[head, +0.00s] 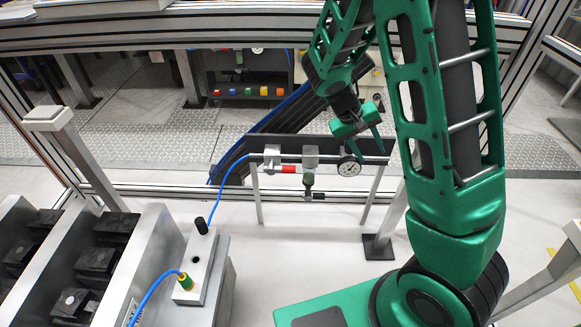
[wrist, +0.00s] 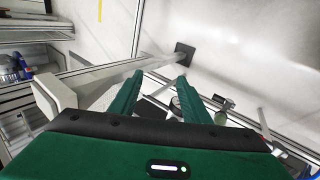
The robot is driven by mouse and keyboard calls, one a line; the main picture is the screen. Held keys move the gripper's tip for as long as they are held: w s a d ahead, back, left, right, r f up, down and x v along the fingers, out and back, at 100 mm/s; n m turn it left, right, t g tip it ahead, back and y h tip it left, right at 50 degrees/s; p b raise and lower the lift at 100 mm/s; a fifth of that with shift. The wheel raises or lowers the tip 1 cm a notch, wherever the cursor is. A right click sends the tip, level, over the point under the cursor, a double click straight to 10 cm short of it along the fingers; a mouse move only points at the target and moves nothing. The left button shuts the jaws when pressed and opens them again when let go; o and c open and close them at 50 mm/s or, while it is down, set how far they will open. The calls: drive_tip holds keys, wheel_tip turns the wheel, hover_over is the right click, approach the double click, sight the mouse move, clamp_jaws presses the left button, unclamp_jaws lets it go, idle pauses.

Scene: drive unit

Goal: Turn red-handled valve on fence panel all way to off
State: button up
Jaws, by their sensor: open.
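The red-handled valve (head: 289,169) is on a horizontal pipe assembly at the dark fence panel (head: 325,144), at the centre of the head view. Its red handle lies roughly level along the pipe. My gripper (head: 367,146) is open and empty, up and right of the red handle, close to the round dial gauge (head: 348,167). I cannot tell whether it touches anything. In the wrist view my gripper (wrist: 160,78) shows two spread green fingers with nothing held between them. Part of the pipe assembly shows beyond the right finger; the red handle is not clear there.
A green-bodied fitting (head: 308,181) hangs below the pipe. A blue hose (head: 229,171) runs from the pipe's left end down to a metal block (head: 200,265). Dark parts sit in a metal rack at lower left. Floor in front of the panel is clear.

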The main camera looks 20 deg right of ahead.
drive_tip(key=w+a+f+n+t+h, duration=0.25)
drive_tip(key=w+a+f, duration=0.25)
drive_tip(key=w+f, duration=0.3)
drive_tip(key=n+t+h, duration=0.2)
drive_tip(key=n+t, duration=0.8)
drive_tip(key=n, duration=0.1)
approach(285, 171)
drive_tip(key=x, duration=1.5)
drive_tip(key=shift+w+f, duration=0.2)
drive_tip(key=shift+w, duration=0.05)
drive_tip(key=shift+c, duration=0.6)
